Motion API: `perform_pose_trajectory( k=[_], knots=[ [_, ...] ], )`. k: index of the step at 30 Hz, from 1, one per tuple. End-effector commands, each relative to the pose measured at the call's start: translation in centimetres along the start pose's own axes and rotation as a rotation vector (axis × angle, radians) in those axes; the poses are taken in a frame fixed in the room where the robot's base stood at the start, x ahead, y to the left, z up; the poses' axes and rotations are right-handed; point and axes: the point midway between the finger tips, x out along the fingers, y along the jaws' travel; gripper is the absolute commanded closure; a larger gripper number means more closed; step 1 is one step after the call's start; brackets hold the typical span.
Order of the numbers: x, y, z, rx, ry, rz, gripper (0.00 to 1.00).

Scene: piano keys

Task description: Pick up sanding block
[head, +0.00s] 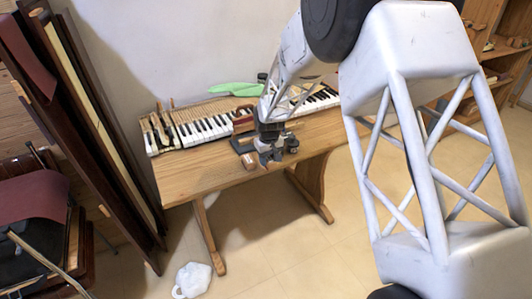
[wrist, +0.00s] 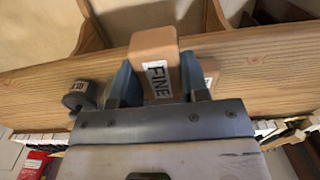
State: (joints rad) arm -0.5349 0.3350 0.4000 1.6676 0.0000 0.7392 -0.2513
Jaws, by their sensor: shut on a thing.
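A tan sanding block (wrist: 152,42) with a white label reading "FINE" is between the two blue-grey fingers of my gripper (wrist: 158,78) in the wrist view. The fingers are shut on its sides, and its far end sticks out past the fingertips. In the head view my gripper (head: 270,157) is over the front part of the wooden table. The block in its jaws cannot be made out clearly there. Whether the block touches the table cannot be told.
A second labelled block (wrist: 210,70) is partly hidden behind the right finger. A dark labelled cylinder (wrist: 80,96) lies left of the gripper. The piano keyboard (head: 205,128) runs along the back of the table (head: 195,178). A green item (head: 235,88) lies behind the keys.

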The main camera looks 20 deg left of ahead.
Motion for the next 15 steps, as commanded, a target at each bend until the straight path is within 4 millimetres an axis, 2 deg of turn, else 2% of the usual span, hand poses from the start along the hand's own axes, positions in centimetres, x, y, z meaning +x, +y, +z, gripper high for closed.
perform_pose_trajectory(
  k=[6,15],
  knots=[
    [-0.4,-0.9,3.4,0.0,0.001,0.0,0.86],
    [-0.7,-1.8,6.6,0.0,0.001,0.0,0.86]
  ],
)
